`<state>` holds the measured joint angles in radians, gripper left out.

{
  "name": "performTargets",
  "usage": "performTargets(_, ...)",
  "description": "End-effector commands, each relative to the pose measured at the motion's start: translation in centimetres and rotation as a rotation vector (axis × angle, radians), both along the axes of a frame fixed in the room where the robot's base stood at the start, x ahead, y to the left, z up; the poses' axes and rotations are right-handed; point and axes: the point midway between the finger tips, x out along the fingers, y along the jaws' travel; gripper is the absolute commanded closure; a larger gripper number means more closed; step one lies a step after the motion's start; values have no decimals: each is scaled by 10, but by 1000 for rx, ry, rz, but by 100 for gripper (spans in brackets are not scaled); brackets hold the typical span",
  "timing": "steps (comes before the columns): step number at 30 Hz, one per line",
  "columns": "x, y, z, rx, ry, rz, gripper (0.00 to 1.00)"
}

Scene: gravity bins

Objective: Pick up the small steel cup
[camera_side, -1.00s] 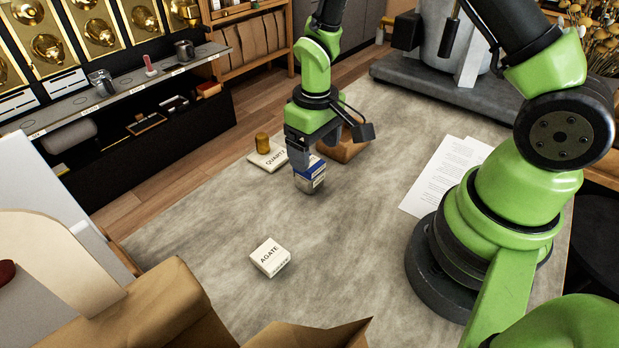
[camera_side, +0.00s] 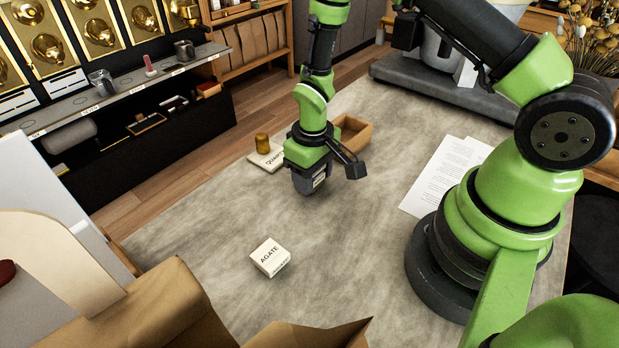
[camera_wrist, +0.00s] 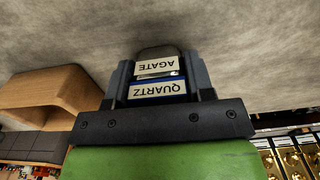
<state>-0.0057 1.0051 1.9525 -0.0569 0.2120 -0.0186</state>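A small steel cup (camera_side: 102,82) stands on the grey wall shelf at the upper left of the side view. A darker grey cup (camera_side: 184,50) stands further right on that shelf. My gripper (camera_side: 314,187) is far from both, low over the table. Its fingers (camera_wrist: 163,75) straddle a blue and dark grey object (camera_wrist: 158,80) with labels reading QUARTZ and AGATE. I cannot tell whether the fingers press on it. Most of that object is hidden by the gripper in the side view.
A white AGATE card block (camera_side: 270,257) lies on the table in front. A QUARTZ block (camera_side: 266,157) with a brass cylinder (camera_side: 262,141) is behind left. An open wooden box (camera_side: 352,132) is close behind my gripper. Papers (camera_side: 445,175) lie right.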

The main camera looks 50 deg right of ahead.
Motion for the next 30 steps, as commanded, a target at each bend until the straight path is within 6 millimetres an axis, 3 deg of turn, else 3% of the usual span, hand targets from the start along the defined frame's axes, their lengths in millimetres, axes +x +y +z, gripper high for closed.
performTargets(1,0,0,0,0,0,0,74)
performTargets(3,0,0,0,0,0,0,89)
performTargets(14,0,0,7,0,-2,0,89)
performTargets(30,1,0,91,1,-3,1,89)
